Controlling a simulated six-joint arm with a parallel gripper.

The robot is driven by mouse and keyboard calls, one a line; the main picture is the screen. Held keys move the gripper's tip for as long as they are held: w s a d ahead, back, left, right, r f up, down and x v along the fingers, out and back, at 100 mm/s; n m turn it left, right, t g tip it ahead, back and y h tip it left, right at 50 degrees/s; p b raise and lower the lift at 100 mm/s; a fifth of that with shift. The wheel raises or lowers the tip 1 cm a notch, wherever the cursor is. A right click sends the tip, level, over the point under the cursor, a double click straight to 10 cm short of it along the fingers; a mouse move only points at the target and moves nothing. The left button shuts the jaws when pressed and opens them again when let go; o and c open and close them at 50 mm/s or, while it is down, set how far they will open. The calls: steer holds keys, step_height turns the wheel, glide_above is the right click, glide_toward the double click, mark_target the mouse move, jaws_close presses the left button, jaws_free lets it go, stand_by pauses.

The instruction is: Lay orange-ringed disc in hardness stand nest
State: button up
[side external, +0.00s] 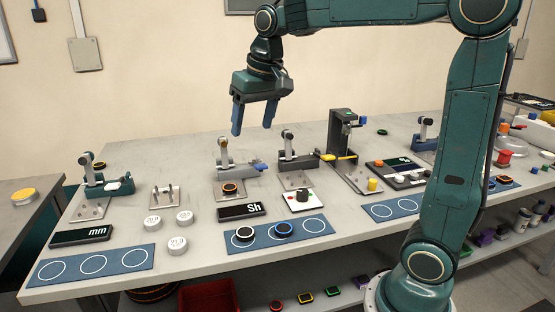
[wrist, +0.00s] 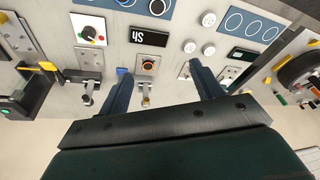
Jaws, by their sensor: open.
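The "Sh" display (side external: 240,211) stands in front of the stand. My gripper (side external: 252,130) is open and empty, raised well above the bench and apart from the disc; its fingers also frame the wrist view (wrist: 160,72).
A blue mat (side external: 317,226) holds a dark disc (side external: 244,234) and a blue-ringed disc (side external: 283,229). A second clamp stand (side external: 290,155) and a taller press (side external: 342,140) stand to the right. White weights (side external: 184,217) lie at left.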

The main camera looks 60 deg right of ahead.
steer(key=s+a+f+n+t, duration=0.1)
steer(key=s+a+f+n, duration=0.1)
steer(key=s, duration=0.8)
steer(key=s+a+f+n+t, duration=0.1)
steer(key=s+a+f, duration=0.2)
steer(key=s, duration=0.7)
steer(key=shift+s+a+f+n, duration=0.15)
steer(key=shift+a+f+n, duration=0.2)
steer(key=shift+f, duration=0.25)
